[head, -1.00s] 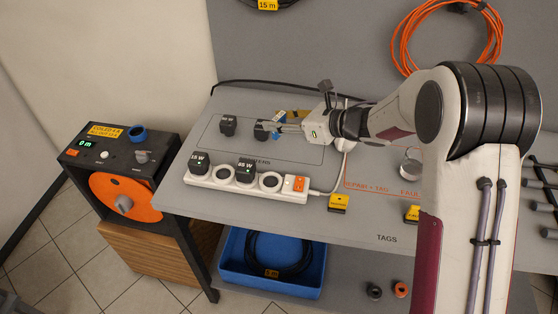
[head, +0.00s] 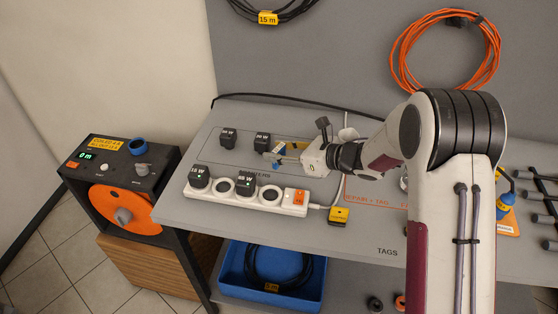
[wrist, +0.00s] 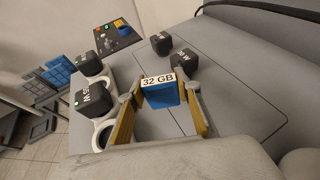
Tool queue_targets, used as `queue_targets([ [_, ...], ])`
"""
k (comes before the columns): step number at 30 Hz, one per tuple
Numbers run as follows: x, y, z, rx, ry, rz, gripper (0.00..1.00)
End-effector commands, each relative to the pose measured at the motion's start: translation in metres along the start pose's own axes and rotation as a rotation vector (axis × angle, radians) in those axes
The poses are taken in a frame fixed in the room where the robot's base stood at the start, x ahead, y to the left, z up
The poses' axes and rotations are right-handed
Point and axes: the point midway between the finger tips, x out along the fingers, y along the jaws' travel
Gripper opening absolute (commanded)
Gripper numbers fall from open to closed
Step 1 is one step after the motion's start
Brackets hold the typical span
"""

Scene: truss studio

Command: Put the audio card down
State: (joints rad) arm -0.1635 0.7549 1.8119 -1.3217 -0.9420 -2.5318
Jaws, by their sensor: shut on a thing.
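The audio card is a small blue block with a white label reading "32 GB" (wrist: 158,93). My gripper (wrist: 161,97) is shut on it, with one yellow-lined finger at each side. Only a small blue bit of the card (head: 279,148) shows there. I cannot tell whether the card touches the bench.
Black plugs (head: 228,138) (head: 262,141) stand behind. A white power strip (head: 285,200) with two plugs lies along the front. Bare bench (wrist: 232,72) shows beside the card in the wrist view.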

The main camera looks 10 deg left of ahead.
Motion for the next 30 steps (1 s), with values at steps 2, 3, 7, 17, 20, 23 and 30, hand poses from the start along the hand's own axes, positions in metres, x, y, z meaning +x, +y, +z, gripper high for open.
queue_targets([
  [2, 0.000, 0.000, 0.000, 0.000, 0.000, 0.000, 0.15],
  [3, 0.000, 0.000, 0.000, 0.000, 0.000, 0.000, 0.15],
  [7, 0.001, 0.000, -0.003, 0.001, 0.000, 0.000, 0.15],
  [17, 0.012, 0.000, -0.030, 0.002, 0.001, 0.000, 0.15],
  [20, 0.014, 0.000, -0.034, 0.000, 0.000, -0.001, 0.15],
  [23, 0.014, 0.000, -0.034, -0.001, 0.000, -0.001, 0.15],
  [30, 0.014, 0.000, -0.035, 0.000, 0.000, -0.001, 0.15],
])
